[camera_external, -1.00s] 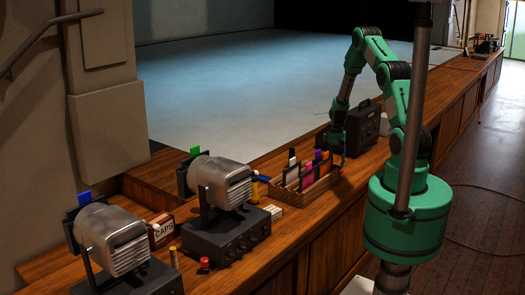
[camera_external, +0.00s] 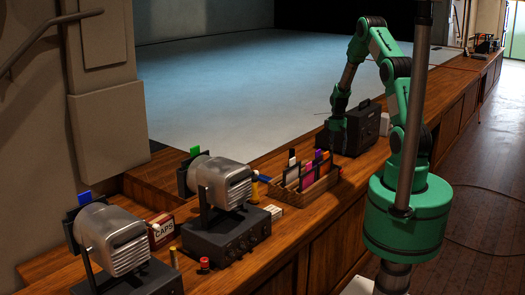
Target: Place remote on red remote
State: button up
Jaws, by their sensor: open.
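My gripper (camera_external: 333,146) hangs over the counter just behind the wooden box of coloured cards, in front of the dark case. It is open, but its fingers are small and dark here. I cannot make out a remote or a red remote anywhere in this view; they may be hidden or too small to tell. I see nothing clearly held between the fingers.
Two spotlights (camera_external: 224,181) (camera_external: 110,238), a caps box (camera_external: 161,230) and a small red cylinder (camera_external: 204,263) are at the left.

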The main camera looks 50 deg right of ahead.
jog(key=shift+r, duration=2.35)
jog(key=s+a+r+t+h, duration=0.1)
jog(key=a+r, duration=1.1)
jog(key=r, duration=0.3)
jog(key=s+a+r+t, duration=0.1)
jog(key=a+r, duration=1.1)
jog(key=r, duration=0.2)
jog(key=s+a+r+t, duration=0.1)
jog(key=s+a+r, duration=0.2)
jog(key=s+a, duration=0.3)
jog(key=s+a+r+t, duration=0.1)
jog(key=s+a+r, duration=0.3)
jog(key=s+a, duration=0.3)
jog(key=s+a+r+t+y, duration=0.1)
jog(key=s+a+r, duration=0.3)
jog(key=s+a, duration=0.3)
jog(key=shift+s+t, duration=0.3)
jog(key=shift+s, duration=0.5)
